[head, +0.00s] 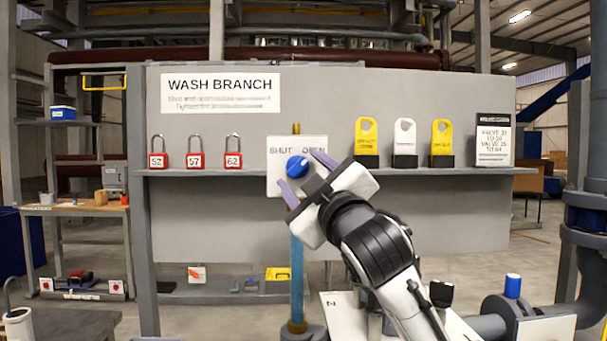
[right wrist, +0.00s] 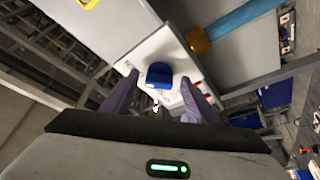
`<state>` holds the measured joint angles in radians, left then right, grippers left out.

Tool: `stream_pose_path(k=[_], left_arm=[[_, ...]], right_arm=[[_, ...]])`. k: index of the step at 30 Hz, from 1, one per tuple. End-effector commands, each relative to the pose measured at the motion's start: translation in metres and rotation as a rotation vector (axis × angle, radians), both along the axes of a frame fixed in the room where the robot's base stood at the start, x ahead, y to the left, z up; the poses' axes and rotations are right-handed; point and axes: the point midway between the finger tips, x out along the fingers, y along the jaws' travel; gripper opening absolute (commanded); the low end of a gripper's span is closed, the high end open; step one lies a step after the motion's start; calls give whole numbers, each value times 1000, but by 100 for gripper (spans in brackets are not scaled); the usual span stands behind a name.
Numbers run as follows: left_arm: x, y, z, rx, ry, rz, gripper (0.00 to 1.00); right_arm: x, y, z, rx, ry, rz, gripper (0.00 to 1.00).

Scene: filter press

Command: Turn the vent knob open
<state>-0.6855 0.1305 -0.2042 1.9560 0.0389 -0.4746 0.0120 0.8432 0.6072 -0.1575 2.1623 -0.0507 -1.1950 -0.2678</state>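The blue vent knob (head: 297,167) sits on a white plate (head: 280,187) lettered SHUT and OPEN, above a vertical blue pipe. In the right wrist view the knob (right wrist: 159,75) shows ahead, between the two purple fingers. My right gripper (head: 302,174) is open in front of the plate, one finger below left of the knob and one above right. In the right wrist view the gripper (right wrist: 158,98) has a clear gap between its fingers, and they do not appear to touch the knob. My left gripper is in neither view.
A shelf (head: 220,173) runs across the grey panel. Red padlocks (head: 195,160) stand on it at left, and yellow and white tags (head: 405,140) at right. The blue pipe (head: 297,270) stands below the plate. A blue-capped fitting (head: 513,286) is at lower right.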

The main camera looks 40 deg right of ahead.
Motion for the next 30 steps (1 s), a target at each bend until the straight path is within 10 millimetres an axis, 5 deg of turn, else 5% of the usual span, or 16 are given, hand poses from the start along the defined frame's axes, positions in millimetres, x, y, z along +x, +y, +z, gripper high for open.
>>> stream_pose_path(k=[11, 24, 30], left_arm=[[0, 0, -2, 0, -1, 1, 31], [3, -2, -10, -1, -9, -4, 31], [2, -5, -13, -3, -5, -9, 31]], right_arm=[[-7, 2, -2, -3, -3, 0, 53], [-80, 22, -25, -2, -5, 1, 53], [-95, 26, -28, -2, -2, 0, 53]])
